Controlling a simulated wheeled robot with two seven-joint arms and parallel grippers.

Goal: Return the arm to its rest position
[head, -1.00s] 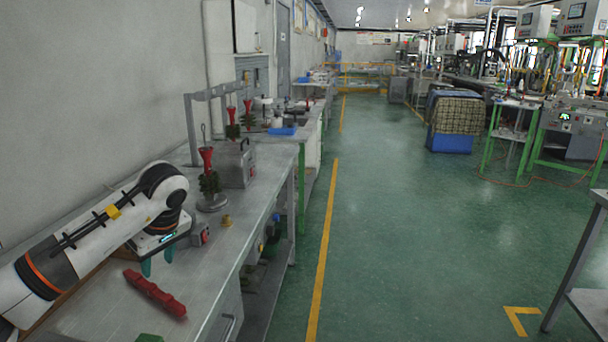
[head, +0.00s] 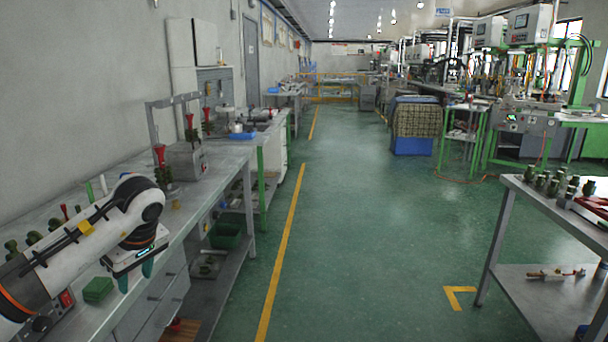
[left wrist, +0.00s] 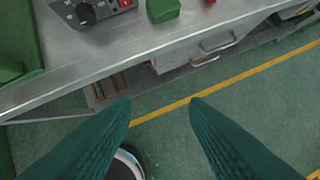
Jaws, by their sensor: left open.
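My left arm (head: 95,235) comes in from the left over the workbench. Its left gripper (head: 136,277) hangs beside the bench's front edge with its two teal fingers pointing down. In the left wrist view the fingers (left wrist: 160,102) are wide apart with nothing between them. Below them is green floor, with the bench edge and drawers ahead. My right gripper is in neither view.
The workbench (head: 205,200) runs along the left wall. A green block (head: 97,290) lies on it close to my gripper, near a control box with a red switch (head: 67,298). A metal table (head: 530,200) with several green pieces stands at the right. The aisle floor (head: 370,230) between is clear.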

